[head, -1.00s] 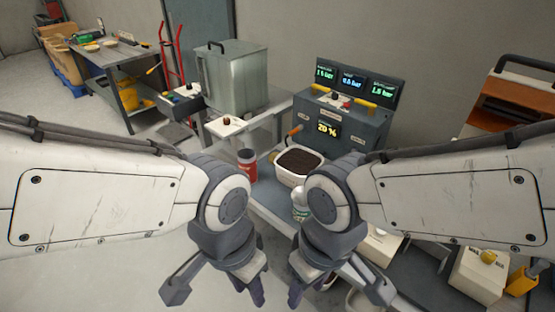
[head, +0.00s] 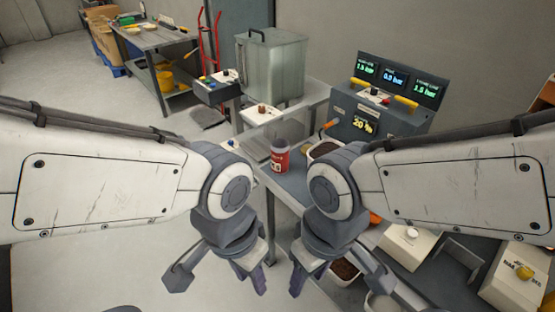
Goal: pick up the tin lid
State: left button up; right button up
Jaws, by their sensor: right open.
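A red tin (head: 280,160) with a grey top stands upright on the grey bench (head: 292,186), beyond and between my grippers. I cannot tell whether the grey top is a separate lid, and no loose tin lid can be made out. My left gripper (head: 221,281) is open and empty, low in front of the bench, apart from the tin. My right gripper (head: 338,284) is open, also nearer to me than the tin. My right arm hides part of the bench.
A white tub of dark material (head: 325,150) sits right of the tin, partly hidden. A control panel with displays (head: 380,115) and a large metal bin (head: 270,68) stand behind. Cream boxes (head: 408,243) are at right.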

aim_at(304, 148)
jog(key=u, duration=0.8)
jog(key=i, duration=0.85)
jog(key=u, duration=0.55)
jog(key=i, duration=0.65)
jog(key=z, duration=0.9)
jog(key=i, duration=0.75)
jog(key=z, duration=0.85)
